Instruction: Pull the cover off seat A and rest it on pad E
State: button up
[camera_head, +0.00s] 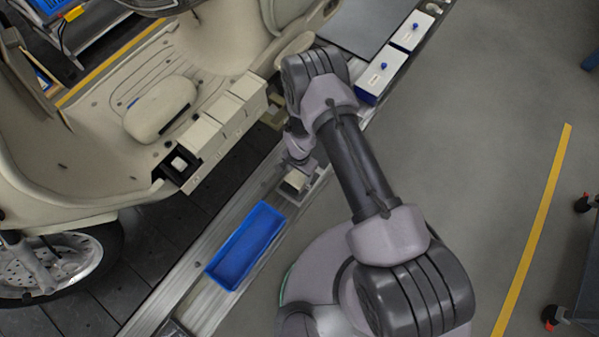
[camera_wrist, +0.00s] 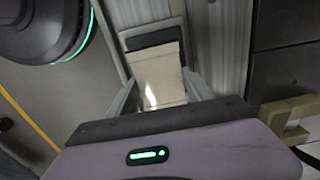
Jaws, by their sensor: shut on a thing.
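My gripper (camera_head: 297,176) is low over the metal rail beside the conveyor. In the wrist view my gripper (camera_wrist: 160,88) is shut on a cream cover (camera_wrist: 158,70), with a finger at each side. The cover also shows in the head view (camera_head: 294,182). A dark pad (camera_wrist: 150,38) in a pale surround lies under or just beyond the cover; I cannot tell whether they touch. On the cream scooter body, an uncovered dark seat (camera_head: 178,164) with a small white part inside stands at the end of a row of cream covers (camera_head: 203,136). No letters are readable.
A blue tray (camera_head: 246,246) lies on the rail below my gripper. Two white boxes with blue knobs (camera_head: 382,74) stand at the upper right. The scooter body (camera_head: 90,130) fills the left. Grey floor (camera_head: 480,150) is clear to the right.

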jog(key=shift+f, duration=0.15)
dwell(0.5)
jog(key=o, duration=1.6)
jog(key=shift+o, duration=0.2)
